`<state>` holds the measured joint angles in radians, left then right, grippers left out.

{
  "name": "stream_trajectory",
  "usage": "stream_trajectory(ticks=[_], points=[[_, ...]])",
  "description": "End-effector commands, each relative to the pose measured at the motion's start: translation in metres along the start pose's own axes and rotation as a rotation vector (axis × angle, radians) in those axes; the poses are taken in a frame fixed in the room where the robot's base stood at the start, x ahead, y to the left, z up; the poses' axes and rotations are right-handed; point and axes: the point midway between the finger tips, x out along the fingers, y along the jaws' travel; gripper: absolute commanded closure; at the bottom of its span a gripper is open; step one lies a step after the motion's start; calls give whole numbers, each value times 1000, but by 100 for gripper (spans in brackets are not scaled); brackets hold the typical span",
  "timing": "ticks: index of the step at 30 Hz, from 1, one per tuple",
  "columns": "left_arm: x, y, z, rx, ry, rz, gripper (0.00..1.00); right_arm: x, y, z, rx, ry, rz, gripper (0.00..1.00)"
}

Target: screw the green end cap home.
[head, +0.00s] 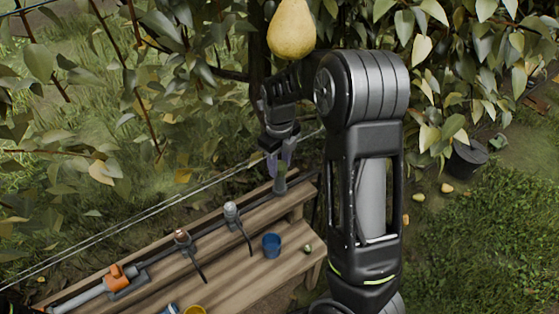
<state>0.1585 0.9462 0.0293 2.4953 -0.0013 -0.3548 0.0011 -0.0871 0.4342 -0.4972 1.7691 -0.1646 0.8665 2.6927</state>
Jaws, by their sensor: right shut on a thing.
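My right gripper (281,160) points down at the far right end of the wooden bench. It is shut on the green end cap (283,171), which shows only as a small green patch between the fingers. Just below is the grey end fitting (280,187) of the line along the bench. The cap appears to be at the top of this fitting; whether its thread is engaged is too small to tell. My left gripper is not in view.
The bench (262,282) carries an orange fitting (122,274), a grey pipe (80,299), upright fittings (182,238), a blue cup (271,246), a yellow cup (195,310) and a small greenish piece (307,248). A pear (291,28) hangs above my arm. Leafy branches surround it.

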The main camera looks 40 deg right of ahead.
Motion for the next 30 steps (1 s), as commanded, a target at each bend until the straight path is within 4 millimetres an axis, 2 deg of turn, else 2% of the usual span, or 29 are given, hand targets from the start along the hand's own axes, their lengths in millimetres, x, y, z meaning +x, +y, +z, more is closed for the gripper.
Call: stream_trajectory(ticks=[3, 4, 12, 23, 30], points=[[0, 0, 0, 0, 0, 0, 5, 0, 0, 0, -2, 1, 0, 100], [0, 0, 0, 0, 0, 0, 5, 0, 0, 0, -2, 1, 0, 62], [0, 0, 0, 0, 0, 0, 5, 0, 0, 0, -4, 0, 0, 40], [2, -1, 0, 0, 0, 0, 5, 0, 0, 0, -18, -1, 0, 38], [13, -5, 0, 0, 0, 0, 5, 3, 0, 0, -184, -1, 1, 38]])
